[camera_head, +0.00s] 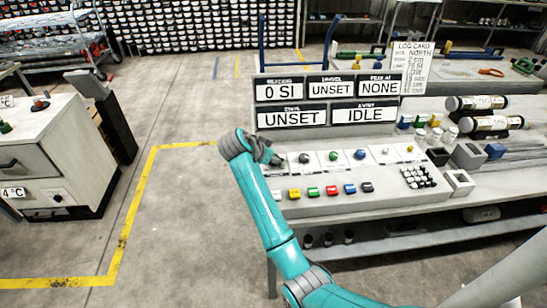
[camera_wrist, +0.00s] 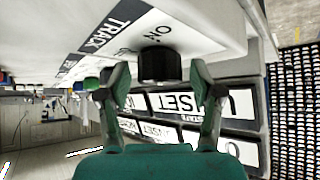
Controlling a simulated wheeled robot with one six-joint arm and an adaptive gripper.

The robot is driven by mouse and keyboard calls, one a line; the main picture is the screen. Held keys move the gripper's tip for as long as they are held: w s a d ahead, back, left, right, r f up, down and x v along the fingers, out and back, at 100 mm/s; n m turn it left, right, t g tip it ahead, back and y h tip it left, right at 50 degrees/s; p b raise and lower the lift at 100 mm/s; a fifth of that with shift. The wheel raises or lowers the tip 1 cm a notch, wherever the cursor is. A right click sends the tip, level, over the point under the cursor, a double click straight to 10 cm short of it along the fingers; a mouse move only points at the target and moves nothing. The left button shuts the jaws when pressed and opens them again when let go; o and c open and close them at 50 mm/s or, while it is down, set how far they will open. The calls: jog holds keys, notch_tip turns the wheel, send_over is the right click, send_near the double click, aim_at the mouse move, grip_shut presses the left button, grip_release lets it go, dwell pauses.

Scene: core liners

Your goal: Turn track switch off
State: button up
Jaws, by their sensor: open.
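The track switch is a short black knob (camera_wrist: 160,65) on a white panel, under a dark strip lettered "TRACK" (camera_wrist: 105,30). A small upside-down word beside the knob looks like "ON". In the wrist view my gripper (camera_wrist: 158,78) is open, with one fingertip on each side of the knob and a visible gap on both sides. In the head view my gripper (camera_head: 274,158) is at the left end of the sloped control console (camera_head: 380,204), where it largely hides the knob. The knob's pointer direction cannot be made out.
Right of my gripper stand several knobs, including a green one (camera_head: 333,155) and a blue one (camera_head: 359,154). Coloured buttons (camera_head: 313,191) line the front. Display boards (camera_head: 292,118) rise behind, reading "UNSET" and "IDLE". The floor (camera_head: 190,210) to the left is open.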

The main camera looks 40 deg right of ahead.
jog(key=c, duration=1.1)
jog(key=shift+c, duration=0.2)
jog(key=shift+n, duration=0.3)
jog(key=n+t+y, duration=0.1)
jog(key=n+t, duration=0.2)
jog(key=shift+s+n, duration=0.1)
jog(key=shift+n, duration=0.2)
jog(key=n+t+y, duration=0.1)
jog(key=n, duration=0.1)
jog(key=n+t+y, duration=0.1)
jog(key=n, duration=0.1)
jog(key=shift+n+t+y, duration=0.3)
jog(key=n+t+y, duration=0.1)
jog(key=n+y, duration=0.2)
jog(key=n, duration=0.2)
jog(key=shift+d+y, duration=0.1)
jog(key=shift+y, duration=0.3)
jog(key=shift+n+y, duration=1.5)
jog(key=shift+n, duration=0.5)
